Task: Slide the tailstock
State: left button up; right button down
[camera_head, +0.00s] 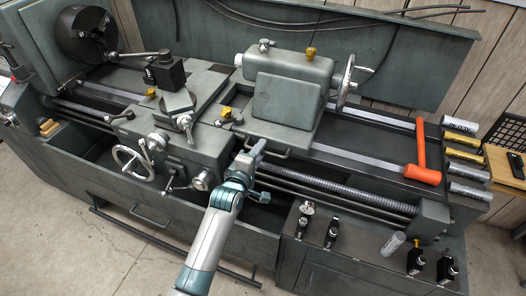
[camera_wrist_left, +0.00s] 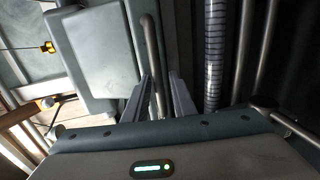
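The tailstock (camera_head: 287,100) is a large grey housing on the lathe bed, right of the carriage, with a spoked handwheel (camera_head: 347,82) on its right end. A curved bar handle (camera_head: 284,155) is on its lower front; the same handle (camera_wrist_left: 150,40) shows in the left wrist view beside the grey housing (camera_wrist_left: 95,55). My left gripper (camera_head: 259,149) is at the handle, in front of the tailstock. In the wrist view its fingers (camera_wrist_left: 163,98) are apart, with the bar running between them and a gap to the right finger. My right gripper is out of view.
An orange hammer (camera_head: 422,160) lies on the bed's right part. The carriage (camera_head: 175,140) stands to the left. A lead screw (camera_head: 350,192) runs below the tailstock. Several small tools and cylinders stand at the right. Bare bed rails (camera_head: 360,160) show right of the tailstock.

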pick_arm(q)
jog(key=shift+s+d, duration=0.15)
jog(key=shift+d, duration=0.3)
jog(key=shift+a, duration=0.1)
jog(key=shift+s, duration=0.2)
jog(key=b+v, duration=0.3)
jog(key=v, duration=1.4)
